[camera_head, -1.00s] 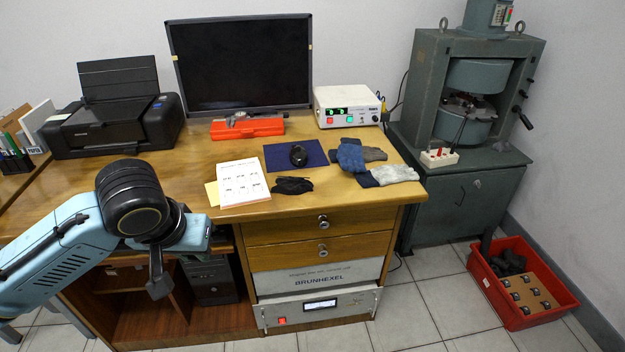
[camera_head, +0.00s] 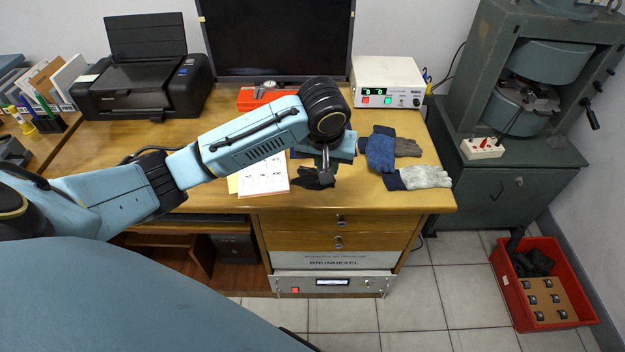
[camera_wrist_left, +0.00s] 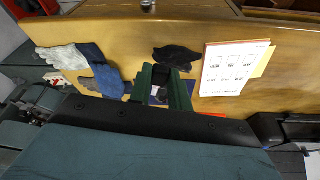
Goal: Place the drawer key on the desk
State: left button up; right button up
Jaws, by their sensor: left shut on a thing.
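The desk (camera_head: 215,195) is wooden with a light brown top; it also fills the upper part of the left wrist view (camera_wrist_left: 120,40). My left gripper (camera_head: 326,173) is above the desk's front part, over the black gloves (camera_head: 309,180). In the left wrist view its green fingers (camera_wrist_left: 162,78) point toward the desk top and black gloves. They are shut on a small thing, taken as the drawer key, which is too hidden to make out. My right gripper is not in view.
Printed sheets (camera_head: 263,176) lie left of the black gloves; blue and grey gloves (camera_head: 417,178) lie to the right. A printer (camera_head: 140,85), monitor (camera_head: 275,40) and white power supply (camera_head: 388,82) stand behind. Drawers (camera_head: 300,241) are below. The desk top left of the sheets is bare.

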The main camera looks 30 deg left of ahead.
pick_arm(q)
jog(key=a+f+n+p, duration=0.1)
jog(key=f, duration=0.1)
jog(key=a+f+n+p, duration=0.1)
jog(key=a+f+p, duration=0.1)
jog(key=a+f+g+p, duration=0.1)
jog(key=f, duration=0.2)
jog(key=shift+a+n+p, duration=0.25)
jog(key=shift+n+p, duration=0.15)
jog(key=shift+s+b+x, duration=0.2)
jog(key=shift+x, duration=0.8)
jog(key=shift+s+b+x, duration=0.2)
jog(key=shift+x, duration=0.8)
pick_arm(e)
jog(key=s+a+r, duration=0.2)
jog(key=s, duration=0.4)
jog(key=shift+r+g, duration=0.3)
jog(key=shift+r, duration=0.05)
pick_arm(q)
jog(key=shift+d+f, duration=0.15)
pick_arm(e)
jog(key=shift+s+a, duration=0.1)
pick_arm(q)
jog(key=shift+f, duration=0.35)
jog(key=o, duration=0.8)
